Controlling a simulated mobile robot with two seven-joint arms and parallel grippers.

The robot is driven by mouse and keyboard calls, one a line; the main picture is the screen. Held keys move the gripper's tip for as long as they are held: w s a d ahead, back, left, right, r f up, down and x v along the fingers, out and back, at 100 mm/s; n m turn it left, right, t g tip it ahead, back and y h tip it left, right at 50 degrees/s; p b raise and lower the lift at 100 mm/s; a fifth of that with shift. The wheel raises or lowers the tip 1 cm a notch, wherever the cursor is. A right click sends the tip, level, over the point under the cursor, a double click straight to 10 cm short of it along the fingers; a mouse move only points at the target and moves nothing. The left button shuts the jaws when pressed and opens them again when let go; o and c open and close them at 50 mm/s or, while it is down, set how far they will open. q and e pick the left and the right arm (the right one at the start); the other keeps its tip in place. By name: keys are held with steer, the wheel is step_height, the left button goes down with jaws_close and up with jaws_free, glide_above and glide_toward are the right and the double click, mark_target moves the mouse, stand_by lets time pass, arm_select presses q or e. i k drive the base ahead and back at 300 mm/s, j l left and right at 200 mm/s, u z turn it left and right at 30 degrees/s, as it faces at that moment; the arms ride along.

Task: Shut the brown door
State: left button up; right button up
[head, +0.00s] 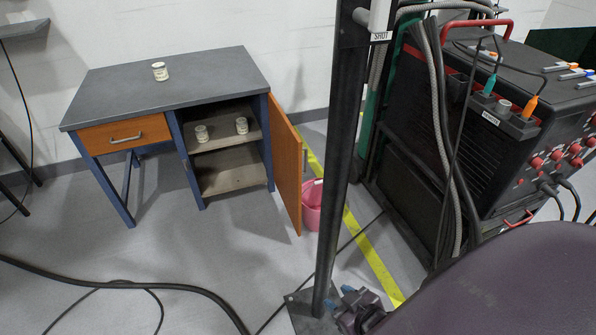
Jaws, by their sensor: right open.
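The brown door (285,165) is on the right side of the blue-framed desk (160,85). It stands wide open, swung out toward me, with a handle on its right-hand face. The open cabinet shows two shelves, with two small cups (241,125) on the upper one. My right gripper (337,298) is low at the bottom of the picture, open and apart from the door, by the foot of a dark post. My left gripper is out of view.
The dark post (338,150) stands just right of the door. A pink bucket (312,205) is behind the door. A black machine (470,120) with cables fills the right. A black hose (130,283) crosses the floor in front of the desk.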

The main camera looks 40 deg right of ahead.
mark_target(287, 148)
steer(key=k+l, duration=0.15)
steer(key=l, duration=0.25)
steer(key=k+l, duration=0.15)
steer(key=l, duration=0.25)
steer(key=k+l, duration=0.1)
steer(key=l, duration=0.85)
steer(key=k+l, duration=0.15)
steer(key=l, duration=0.3)
steer(key=k+l, duration=0.1)
steer(key=l, duration=0.35)
steer(key=k+l, duration=0.1)
steer(key=l, duration=0.35)
steer(key=i+j+z, duration=0.15)
steer(key=z, duration=0.35)
steer(key=i+j+z, duration=0.3)
steer(key=z, duration=0.15)
steer(key=i+j+z, duration=0.15)
steer(key=j+z, duration=0.2)
steer(key=z, duration=0.15)
steer(key=i+j, duration=0.35)
steer(key=i, duration=0.1)
